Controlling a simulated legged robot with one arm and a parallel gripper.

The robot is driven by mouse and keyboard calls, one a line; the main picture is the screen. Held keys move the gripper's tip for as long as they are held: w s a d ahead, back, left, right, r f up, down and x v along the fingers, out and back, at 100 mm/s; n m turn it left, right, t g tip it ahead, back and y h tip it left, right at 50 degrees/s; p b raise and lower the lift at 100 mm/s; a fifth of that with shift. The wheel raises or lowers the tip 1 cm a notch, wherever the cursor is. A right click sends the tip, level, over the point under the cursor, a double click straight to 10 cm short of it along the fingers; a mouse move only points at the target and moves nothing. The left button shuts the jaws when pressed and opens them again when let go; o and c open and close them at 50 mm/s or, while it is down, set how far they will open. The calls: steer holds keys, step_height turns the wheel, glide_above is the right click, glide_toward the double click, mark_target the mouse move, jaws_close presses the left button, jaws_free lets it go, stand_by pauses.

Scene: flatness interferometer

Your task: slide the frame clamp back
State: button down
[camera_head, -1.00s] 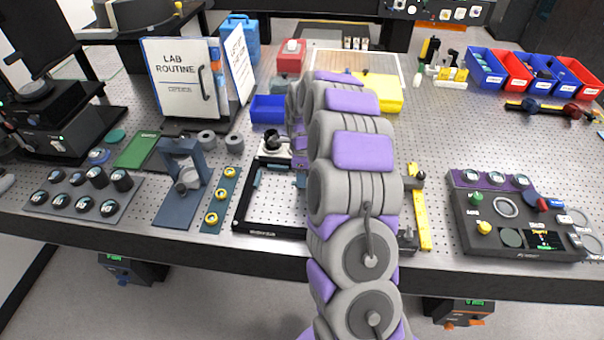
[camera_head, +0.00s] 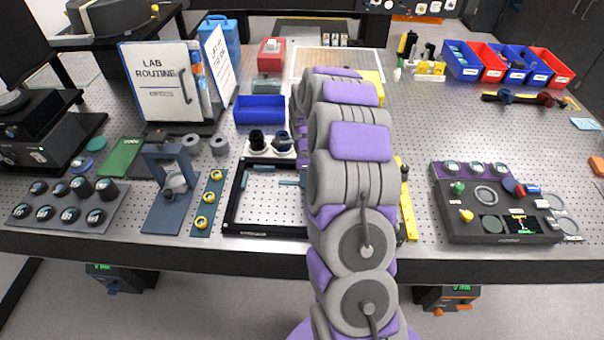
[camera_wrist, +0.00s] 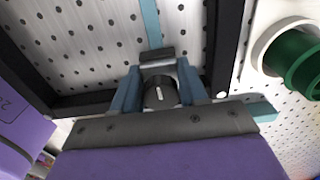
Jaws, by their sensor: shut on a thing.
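A black square frame (camera_head: 265,231) lies on the perforated table, its right part hidden behind my arm in the head view. In the wrist view its black bars (camera_wrist: 228,42) run along the right and lower left. My gripper (camera_wrist: 158,88) is shut on the frame clamp (camera_wrist: 160,93), a dark knob with a white mark and a small grey block above it. The blue-grey fingers sit on either side of the knob. A teal strip (camera_wrist: 151,22) runs up from the clamp. In the head view my arm hides the gripper and clamp.
A white ring (camera_wrist: 270,40) and green ring (camera_wrist: 296,60) are close on the right in the wrist view. A blue bin (camera_head: 259,110) and two dark cylinders (camera_head: 270,141) stand behind the frame. A yellow bar (camera_head: 407,205) and control box (camera_head: 500,222) lie right.

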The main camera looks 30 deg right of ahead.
steer(key=c, duration=1)
jaws_free()
steer(key=o, duration=0.4)
steer(key=shift+d, duration=0.2)
steer(key=shift+a, duration=0.1)
steer(key=shift+r, duration=0.4)
step_height(320, 180, up, 16)
steer(key=p, duration=0.2)
steer(key=shift+r+p, duration=0.2)
steer(key=shift+p, duration=0.2)
steer(key=shift+d, duration=0.2)
